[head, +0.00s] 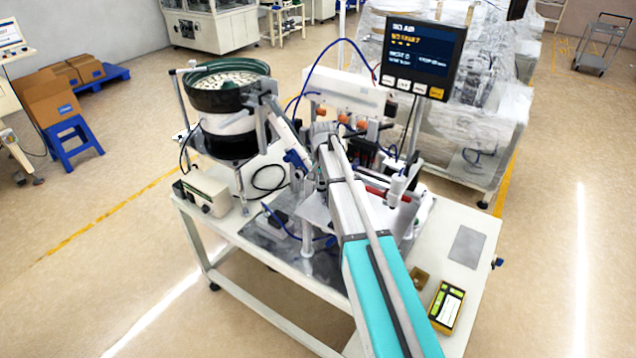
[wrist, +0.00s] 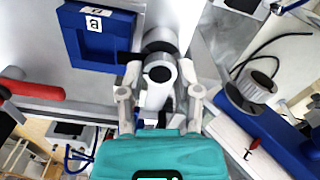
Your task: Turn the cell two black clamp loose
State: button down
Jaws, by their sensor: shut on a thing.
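In the wrist view, my gripper (wrist: 160,74) has one finger on each side of a grey-white round piece with a dark centre, which I take to be the cell two clamp (wrist: 161,74). The fingertips close in on its sides. A wider grey cylinder shows just behind it. In the head view, my arm reaches across the bench to the machine, and its links hide the clamp and most of the gripper there. How far the clamp is turned cannot be told.
A red-handled part (wrist: 32,89) lies further left, and a blue rail (wrist: 260,120) lies right. In the head view, a bowl feeder (head: 228,90) stands left and a screen (head: 421,52) stands behind.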

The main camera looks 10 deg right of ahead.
jog(key=shift+w, duration=0.15)
jog(key=n, duration=0.7)
jog(key=shift+d+n, duration=0.1)
jog(key=shift+n, duration=0.2)
jog(key=n, duration=0.4)
jog(key=shift+n, duration=2.1)
jog(key=shift+c, duration=1.5)
grip_release()
